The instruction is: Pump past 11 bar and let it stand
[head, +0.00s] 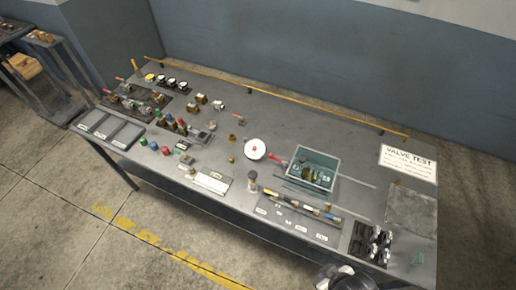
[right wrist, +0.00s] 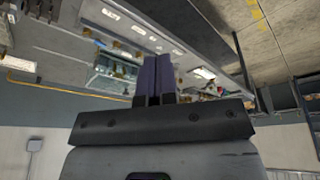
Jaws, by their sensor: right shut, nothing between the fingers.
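A teal open box (head: 335,166), which looks like the test pump's tank, stands right of the middle of the bench in the head view. Brass-coloured parts show inside it. A red handle (head: 277,158) sticks out to its left. A round white dial with a red centre (head: 255,149), probably the gauge, is beside the handle; its reading is too small to tell. The teal box also shows in the right wrist view (right wrist: 112,75). My right gripper (right wrist: 154,72) is shut and empty, apart from the bench things. My left gripper is not in view.
The grey bench (head: 345,205) holds several valves and fittings at left, grey trays (head: 108,127), a strip of rods in front and a black rack (head: 370,243) at the right front. A "VALVE TEST" sign (head: 408,163) stands at right. A yellow rail (head: 270,90) runs along the back.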

